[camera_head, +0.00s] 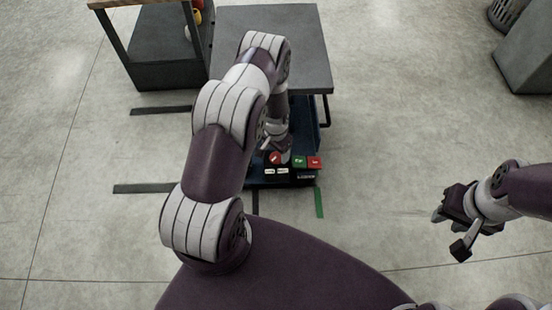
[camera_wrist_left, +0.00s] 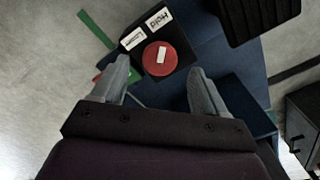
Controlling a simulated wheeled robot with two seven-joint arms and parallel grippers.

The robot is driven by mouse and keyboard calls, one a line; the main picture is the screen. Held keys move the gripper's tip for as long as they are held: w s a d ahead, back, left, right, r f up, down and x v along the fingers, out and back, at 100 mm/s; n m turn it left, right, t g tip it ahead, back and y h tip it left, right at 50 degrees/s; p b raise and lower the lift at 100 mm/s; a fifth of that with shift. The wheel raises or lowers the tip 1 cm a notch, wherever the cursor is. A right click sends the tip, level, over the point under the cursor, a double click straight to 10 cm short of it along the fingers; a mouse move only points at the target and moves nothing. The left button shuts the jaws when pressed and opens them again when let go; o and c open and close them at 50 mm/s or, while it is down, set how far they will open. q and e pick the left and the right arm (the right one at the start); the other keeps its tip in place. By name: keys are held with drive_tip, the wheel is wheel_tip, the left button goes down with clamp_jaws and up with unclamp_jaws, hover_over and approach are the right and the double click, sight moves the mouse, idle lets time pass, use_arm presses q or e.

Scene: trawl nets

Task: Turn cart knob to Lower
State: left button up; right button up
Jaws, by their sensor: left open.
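The cart knob (camera_wrist_left: 160,66) is a round red dial with a white bar on it, set on a black panel (camera_wrist_left: 182,50). White labels reading Hold (camera_wrist_left: 158,18) and, it seems, Lower (camera_wrist_left: 133,40) lie beside it. My right gripper (camera_head: 452,222) hangs over the floor at the right, away from the cart.
The cart has a dark flat top (camera_head: 300,45). A green button (camera_head: 299,160) and a red button (camera_head: 315,162) are right of the knob. A dark shelf unit (camera_head: 165,60) stands behind left. A grey box (camera_head: 528,60) is far right.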

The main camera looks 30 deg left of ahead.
sight(276, 157)
use_arm(q)
wheel_tip(276, 157, down, 3)
drive_tip(key=shift+w+f+b, duration=0.1)
drive_tip(key=shift+b, duration=0.35)
drive_tip(key=c, duration=1)
drive_tip(key=shift+c, duration=0.2)
